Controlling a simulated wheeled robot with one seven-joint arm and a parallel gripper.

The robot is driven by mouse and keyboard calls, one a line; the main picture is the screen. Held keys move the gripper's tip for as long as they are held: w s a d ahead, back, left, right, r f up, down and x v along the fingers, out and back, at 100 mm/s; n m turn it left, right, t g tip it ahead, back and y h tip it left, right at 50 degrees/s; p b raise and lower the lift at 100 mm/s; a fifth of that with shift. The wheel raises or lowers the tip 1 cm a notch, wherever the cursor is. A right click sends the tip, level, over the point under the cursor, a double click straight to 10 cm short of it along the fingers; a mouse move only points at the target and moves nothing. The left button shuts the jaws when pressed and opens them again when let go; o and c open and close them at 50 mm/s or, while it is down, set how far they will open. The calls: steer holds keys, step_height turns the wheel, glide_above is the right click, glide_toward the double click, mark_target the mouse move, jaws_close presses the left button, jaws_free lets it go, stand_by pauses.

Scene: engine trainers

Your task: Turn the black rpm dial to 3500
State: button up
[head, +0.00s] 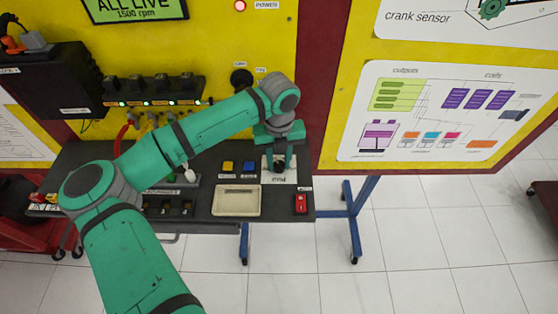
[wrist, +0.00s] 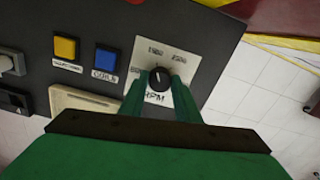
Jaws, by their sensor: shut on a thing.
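The black rpm dial (wrist: 159,78) sits on a white square plate (wrist: 183,60) marked RPM, with numbers around it. In the wrist view its pointer line is pale and points roughly toward the plate's top; the exact value is too small to read. My gripper (wrist: 157,88) has its two green fingers on either side of the dial and is shut on it. In the head view my gripper (head: 279,162) reaches down onto the dial from above, hiding most of it. The display (head: 135,9) at the top left reads ALL LIVE, 1500 rpm.
A yellow button (wrist: 65,48) and a blue button (wrist: 107,61) stand left of the dial plate. A beige tray (head: 236,201) lies in front of them. A red switch (head: 300,203) is near the panel's right corner.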

steer(key=m, duration=1.2)
steer(key=shift+m, duration=0.4)
steer(key=m, duration=1.1)
steer(key=shift+m, duration=0.3)
steer(key=o, duration=1)
steer(key=shift+o, duration=0.2)
